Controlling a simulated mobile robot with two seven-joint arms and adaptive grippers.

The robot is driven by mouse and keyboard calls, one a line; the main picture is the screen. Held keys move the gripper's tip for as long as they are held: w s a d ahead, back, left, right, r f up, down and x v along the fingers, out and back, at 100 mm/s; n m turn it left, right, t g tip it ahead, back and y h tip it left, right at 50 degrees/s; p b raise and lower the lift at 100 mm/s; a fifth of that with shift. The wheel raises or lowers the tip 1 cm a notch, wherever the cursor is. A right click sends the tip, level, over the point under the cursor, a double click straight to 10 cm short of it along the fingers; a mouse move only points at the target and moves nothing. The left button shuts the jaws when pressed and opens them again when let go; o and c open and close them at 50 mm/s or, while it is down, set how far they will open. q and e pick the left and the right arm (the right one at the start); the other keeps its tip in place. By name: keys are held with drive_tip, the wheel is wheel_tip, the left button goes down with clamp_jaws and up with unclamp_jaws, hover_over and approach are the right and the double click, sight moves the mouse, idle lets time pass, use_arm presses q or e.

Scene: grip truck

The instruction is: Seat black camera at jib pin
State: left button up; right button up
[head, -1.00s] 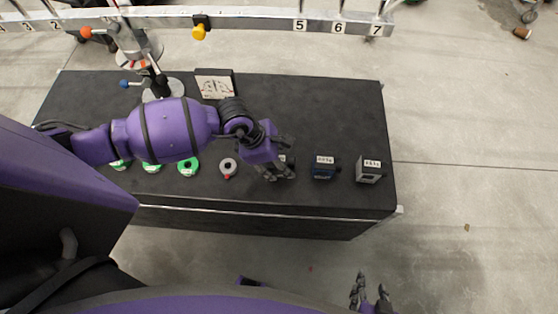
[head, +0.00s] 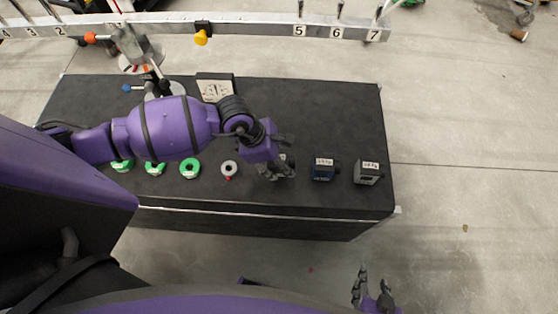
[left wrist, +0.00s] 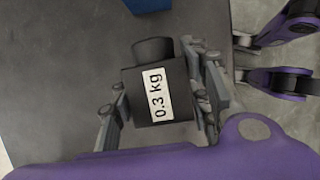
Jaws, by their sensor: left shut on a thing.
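My left gripper (head: 277,170) is over the front part of the dark table, its fingers shut around a small black camera. In the left wrist view the black camera (left wrist: 160,95) sits between the finger pads, with a white "0.3 kg" label facing up and its round lens toward the top. In the head view the fingers mostly hide it. My right gripper (head: 374,290) is empty and open at the bottom right, off the table. A grey bar (head: 270,26) with upright pins and number plates crosses the top; I cannot tell which pin is the jib pin.
A blue camera (head: 323,169) and a grey camera (head: 368,173) stand right of my left gripper. A grey ring (head: 229,169) and several green rings (head: 190,168) lie to its left. A stand (head: 158,84) and a drawn card (head: 214,89) are at the back left. The table's back right is clear.

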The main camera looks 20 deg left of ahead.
sight(284, 157)
use_arm(q)
drive_tip(key=shift+r, duration=0.3)
use_arm(e)
drive_tip(key=shift+w+r, duration=0.2)
use_arm(q)
drive_tip(key=shift+r+p, duration=1.55)
drive_tip(key=shift+r, duration=0.95)
use_arm(e)
drive_tip(key=shift+t, duration=0.5)
drive_tip(key=shift+w+r, duration=0.55)
drive_tip(key=shift+r, duration=0.25)
drive_tip(key=shift+w+r, duration=0.55)
drive_tip(key=shift+r, duration=0.25)
drive_tip(key=shift+w+r, duration=0.55)
drive_tip(key=shift+r, duration=0.25)
drive_tip(key=shift+s, duration=0.1)
use_arm(q)
wheel_tip(284, 157, up, 8)
drive_tip(key=p, duration=0.3)
drive_tip(key=shift+f+p, duration=0.25)
drive_tip(key=shift+p, duration=0.15)
use_arm(e)
drive_tip(key=w+r+t, duration=0.1)
drive_tip(key=w+r, duration=0.4)
drive_tip(key=r, duration=0.2)
drive_tip(key=shift+w+r+t, duration=0.2)
drive_tip(key=shift+r+t, duration=0.05)
drive_tip(key=shift+t, duration=0.05)
